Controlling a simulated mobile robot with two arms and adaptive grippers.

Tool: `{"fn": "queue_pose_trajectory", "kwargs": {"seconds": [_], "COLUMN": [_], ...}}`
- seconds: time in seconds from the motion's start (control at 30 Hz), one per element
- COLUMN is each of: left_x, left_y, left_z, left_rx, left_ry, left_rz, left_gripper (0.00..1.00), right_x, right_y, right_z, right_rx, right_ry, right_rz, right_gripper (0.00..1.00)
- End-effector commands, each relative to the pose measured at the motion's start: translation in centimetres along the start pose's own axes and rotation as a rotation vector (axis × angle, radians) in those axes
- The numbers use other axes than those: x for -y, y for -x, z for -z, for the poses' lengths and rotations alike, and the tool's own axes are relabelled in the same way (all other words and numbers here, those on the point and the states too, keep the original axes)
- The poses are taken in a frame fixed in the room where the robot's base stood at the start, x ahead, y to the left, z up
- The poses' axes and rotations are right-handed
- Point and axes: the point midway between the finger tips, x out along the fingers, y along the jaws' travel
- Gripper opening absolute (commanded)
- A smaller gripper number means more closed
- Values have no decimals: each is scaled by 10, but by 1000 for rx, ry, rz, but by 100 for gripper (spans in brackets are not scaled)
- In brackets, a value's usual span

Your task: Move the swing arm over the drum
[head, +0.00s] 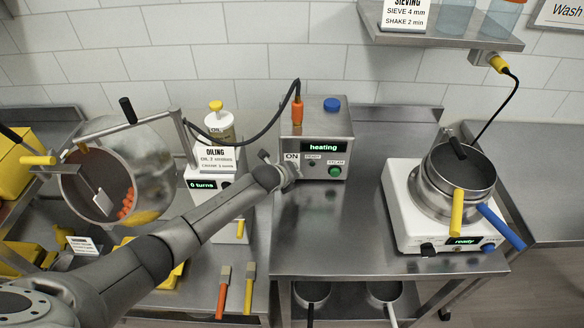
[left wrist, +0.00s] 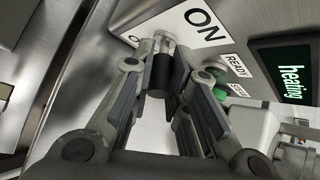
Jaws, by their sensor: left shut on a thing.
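The steel drum (head: 150,165) stands at the left with its mouth facing front left and orange pieces inside. A thin metal arm with an upright black handle (head: 128,110), which looks like the swing arm, reaches across above the drum from a post (head: 180,130) at its right. My left gripper (head: 283,172) is away from both, at the front of the heating box (head: 318,128). In the left wrist view its fingers (left wrist: 165,85) are closed around a black switch lever (left wrist: 160,72) below the ON label. My right gripper is not in view.
A black hose (head: 262,128) runs from the heating box toward the post. The oil bottle (head: 219,125) stands between them. My left forearm crosses the front of the left bench.

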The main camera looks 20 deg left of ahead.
Motion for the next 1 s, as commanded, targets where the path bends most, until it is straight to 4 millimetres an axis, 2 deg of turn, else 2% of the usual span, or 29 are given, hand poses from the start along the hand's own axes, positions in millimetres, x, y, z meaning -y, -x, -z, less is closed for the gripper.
{"fn": "queue_pose_trajectory", "kwargs": {"seconds": [0.27,0.83,0.87,1.0], "left_x": [1,2,2,2], "left_y": [2,2,2,2], "left_z": [-5,-4,-4,-4], "left_rx": [-74,-98,-98,-98], "left_ry": [24,31,31,31], "left_rz": [-47,-59,-59,-58], "left_gripper": [0,0,20,38], "right_x": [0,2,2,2], "right_y": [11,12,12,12], "right_z": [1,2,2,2], "right_rx": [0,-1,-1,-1], "right_ry": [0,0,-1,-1], "right_rz": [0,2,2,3], "right_gripper": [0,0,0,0]}}
